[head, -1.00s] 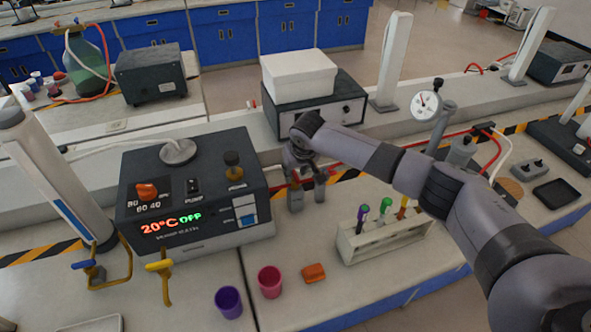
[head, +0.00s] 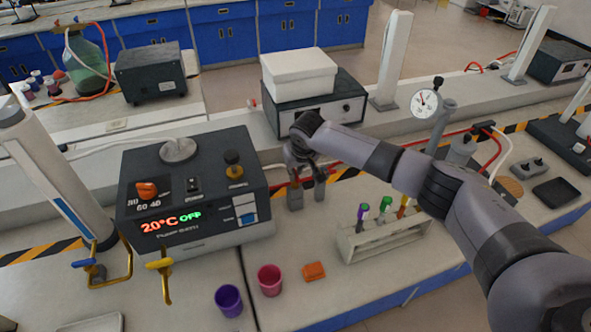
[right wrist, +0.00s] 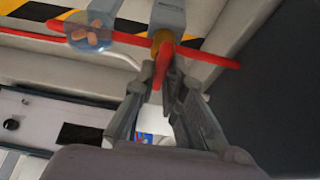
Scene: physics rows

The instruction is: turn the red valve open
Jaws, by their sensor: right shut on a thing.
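The red valve handle (right wrist: 161,66) shows in the right wrist view as a short red lever below a brass-coloured part on a red pipe. It lies between the fingers of my right gripper (right wrist: 162,84), which is shut on it. In the head view my right gripper (head: 308,196) points down by the red pipe, right of the heating bath; the valve handle cannot be made out there, as the gripper and arm cover that spot. My left gripper is in neither view.
A heating bath (head: 190,240) reading 20°C OFF stands left of the gripper. A white test-tube rack (head: 385,240) stands to the right, under my arm. Two cups, purple (head: 228,300) and pink (head: 270,280), stand in front. A round gauge (head: 425,103) stands behind the arm.

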